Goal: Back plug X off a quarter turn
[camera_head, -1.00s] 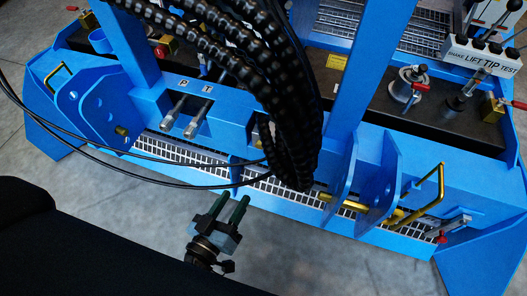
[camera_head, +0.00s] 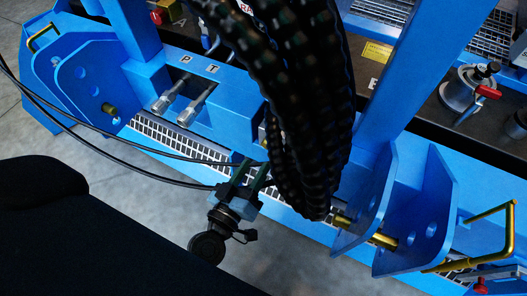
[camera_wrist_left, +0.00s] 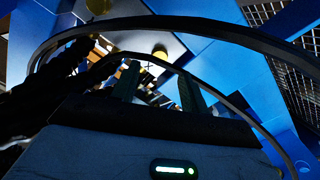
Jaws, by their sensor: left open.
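My left gripper (camera_head: 252,172) is in the middle of the head view, with two dark green fingers pointing up toward the blue frame. It is open, with a gap between the fingers. Its fingers also show in the left wrist view (camera_wrist_left: 158,88), and I see nothing clearly gripped there. Two metal plugs (camera_head: 170,95) (camera_head: 194,106) lie side by side in a recess below the letters P and T. Thick black hoses (camera_head: 300,80) hide the part of the frame just right of my gripper. My right gripper is not in view.
Thin black cables (camera_head: 120,152) cross in front of the frame and pass by my left gripper. Blue lugs (camera_head: 415,215) with a brass pin (camera_head: 383,240) stand at the right. A metal grating (camera_head: 175,140) runs along the frame. Open floor (camera_head: 125,180) lies below left.

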